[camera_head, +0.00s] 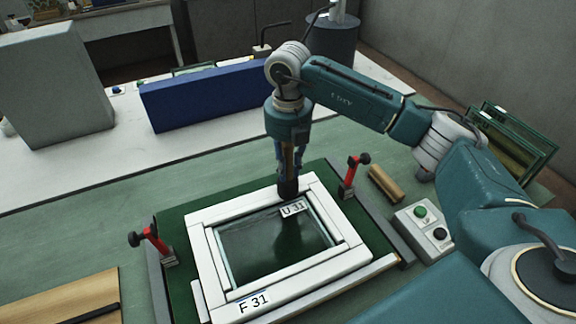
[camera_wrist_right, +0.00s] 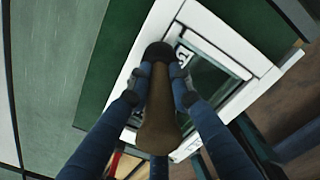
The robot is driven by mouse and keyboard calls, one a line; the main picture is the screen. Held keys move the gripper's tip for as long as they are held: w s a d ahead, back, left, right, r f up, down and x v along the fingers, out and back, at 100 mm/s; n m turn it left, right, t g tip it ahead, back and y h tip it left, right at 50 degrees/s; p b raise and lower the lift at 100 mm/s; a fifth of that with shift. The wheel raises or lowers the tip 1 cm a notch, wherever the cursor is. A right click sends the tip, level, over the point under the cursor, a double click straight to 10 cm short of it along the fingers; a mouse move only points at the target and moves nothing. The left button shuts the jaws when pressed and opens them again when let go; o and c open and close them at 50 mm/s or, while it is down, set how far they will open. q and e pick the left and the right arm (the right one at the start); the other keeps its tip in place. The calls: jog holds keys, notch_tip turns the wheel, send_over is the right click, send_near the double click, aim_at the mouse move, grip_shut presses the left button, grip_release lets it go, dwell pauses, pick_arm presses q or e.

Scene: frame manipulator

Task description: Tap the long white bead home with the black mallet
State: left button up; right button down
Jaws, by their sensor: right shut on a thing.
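A white frame (camera_head: 205,262) marked F 31 lies flat on a dark green board, with a dark glass pane (camera_head: 275,245) marked U 31 in its opening. White strips line the opening; I cannot tell which is the long bead or how deep it sits. My right gripper (camera_head: 287,170) points down at the frame's far side, shut on the mallet. In the right wrist view, the mallet's brown handle (camera_wrist_right: 158,115) lies between my fingers (camera_wrist_right: 157,92), its black head (camera_wrist_right: 158,52) over the frame's edge. Contact is unclear. My left gripper is out of view.
Red clamps (camera_head: 154,242) (camera_head: 350,178) stand left and right of the frame. A button box (camera_head: 424,230) and a wooden block (camera_head: 384,184) lie to the right. A blue block (camera_head: 205,95) and a grey block (camera_head: 55,85) stand behind.

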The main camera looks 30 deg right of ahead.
aim_at(288, 152)
jog(key=shift+r+p, duration=1.65)
jog(key=shift+r, duration=1)
jog(key=shift+f, duration=0.1)
